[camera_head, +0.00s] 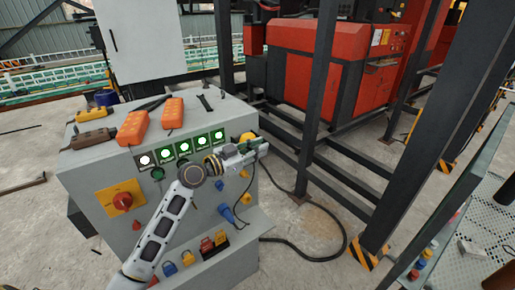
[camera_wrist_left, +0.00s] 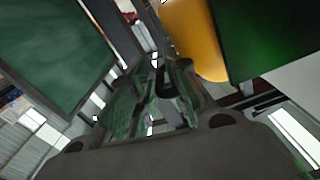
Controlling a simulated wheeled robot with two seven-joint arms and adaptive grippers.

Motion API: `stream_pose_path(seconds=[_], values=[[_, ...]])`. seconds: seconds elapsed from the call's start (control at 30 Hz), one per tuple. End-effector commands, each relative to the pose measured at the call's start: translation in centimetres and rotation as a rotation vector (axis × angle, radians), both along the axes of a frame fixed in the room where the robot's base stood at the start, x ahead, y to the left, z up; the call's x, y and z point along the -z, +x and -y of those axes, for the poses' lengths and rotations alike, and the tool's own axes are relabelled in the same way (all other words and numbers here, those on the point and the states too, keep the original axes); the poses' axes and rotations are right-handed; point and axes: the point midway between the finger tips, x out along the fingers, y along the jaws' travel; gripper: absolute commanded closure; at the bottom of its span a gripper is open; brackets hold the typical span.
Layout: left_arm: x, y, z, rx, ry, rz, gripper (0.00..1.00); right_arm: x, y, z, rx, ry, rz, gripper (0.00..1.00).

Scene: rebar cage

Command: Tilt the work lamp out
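No thing is clearly recognisable as the work lamp. A small yellow part (camera_head: 248,136) shows at the right edge of the grey control console (camera_head: 90,165), just behind my left gripper (camera_head: 262,148). A rounded yellow part (camera_wrist_left: 195,38) also shows close up in the left wrist view, above and right of the fingers of my left gripper (camera_wrist_left: 158,92). I cannot tell whether these are the same part or belong to the lamp. The left gripper is level with the console's right side, and I see nothing held in it. Its finger opening is unclear. My right gripper is not in view.
Orange boxes (camera_head: 134,127) lie on the console top, above lit green buttons (camera_head: 185,146). A red switch (camera_head: 122,201) and blue plug (camera_head: 228,213) are on its front. Dark steel posts (camera_head: 318,90) and a red machine (camera_head: 320,75) stand to the right.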

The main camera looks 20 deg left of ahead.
Motion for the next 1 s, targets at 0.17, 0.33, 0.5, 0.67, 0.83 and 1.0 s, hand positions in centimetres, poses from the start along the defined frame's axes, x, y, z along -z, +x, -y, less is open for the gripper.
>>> stream_pose_path(seconds=[0.17,0.33,0.5,0.67,0.83,1.0], values=[[0.03,0.00,-0.01,0.000,0.000,0.000,0.87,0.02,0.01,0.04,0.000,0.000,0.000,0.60],[0.03,-0.02,-0.02,0.000,0.000,0.000,1.00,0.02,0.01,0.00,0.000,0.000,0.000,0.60],[0.03,-0.01,-0.03,0.000,0.000,0.000,1.00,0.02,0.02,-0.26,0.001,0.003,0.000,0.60],[-0.03,0.00,-0.05,0.000,-0.004,-0.003,1.00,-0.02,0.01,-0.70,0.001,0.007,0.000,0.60],[-0.25,0.01,-0.08,-0.001,-0.025,-0.020,1.00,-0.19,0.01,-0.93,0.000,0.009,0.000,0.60],[-0.67,0.08,-0.17,-0.001,-0.071,-0.055,1.00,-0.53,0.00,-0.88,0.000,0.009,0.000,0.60]])
